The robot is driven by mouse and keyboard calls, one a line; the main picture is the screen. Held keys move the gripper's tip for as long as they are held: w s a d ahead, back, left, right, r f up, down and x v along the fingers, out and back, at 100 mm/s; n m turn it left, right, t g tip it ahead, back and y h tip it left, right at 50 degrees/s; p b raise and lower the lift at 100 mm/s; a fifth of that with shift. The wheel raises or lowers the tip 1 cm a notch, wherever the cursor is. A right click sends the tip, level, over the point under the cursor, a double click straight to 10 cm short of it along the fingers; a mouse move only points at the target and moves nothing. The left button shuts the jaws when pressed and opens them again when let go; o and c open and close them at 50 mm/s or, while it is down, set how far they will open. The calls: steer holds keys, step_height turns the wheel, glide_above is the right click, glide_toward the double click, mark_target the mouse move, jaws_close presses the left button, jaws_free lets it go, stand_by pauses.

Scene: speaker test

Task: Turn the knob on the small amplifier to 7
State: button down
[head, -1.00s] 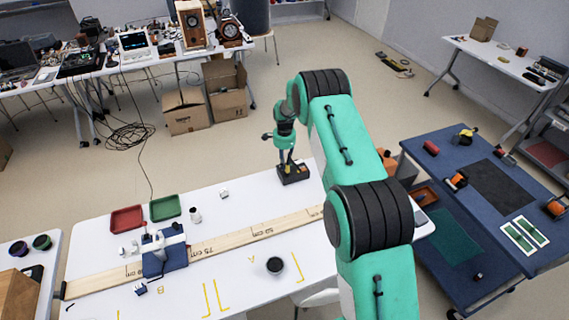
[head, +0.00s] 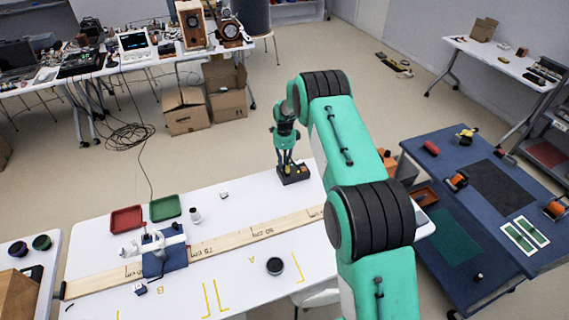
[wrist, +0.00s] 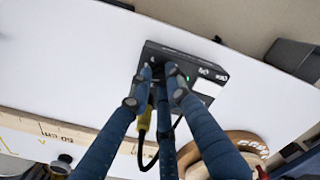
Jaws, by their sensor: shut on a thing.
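The small amplifier (head: 296,178) is a dark box at the back edge of the white table in the head view. In the wrist view the amplifier (wrist: 212,84) shows a dark top with small white markings, too small to read. My gripper (head: 287,167) reaches down onto its top from above. In the wrist view the blue fingers of my gripper (wrist: 161,70) close together over the left part of the amplifier. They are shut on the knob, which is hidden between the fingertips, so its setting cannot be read.
A long wooden ruler (head: 247,238) crosses the white table (head: 120,295). A blue block with a white device (head: 163,250), red (head: 127,217) and green (head: 165,207) trays and a black round thing (head: 275,266) stand there. A yellow-ended cable (wrist: 145,125) lies near the amplifier in the wrist view.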

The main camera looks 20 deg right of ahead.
mark_target(284, 164)
stand_by(0.4)
steer(key=c, duration=1.9)
jaws_free()
steer(key=shift+r, duration=0.15)
step_height(284, 164, up, 12)
steer(key=shift+f, duration=0.1)
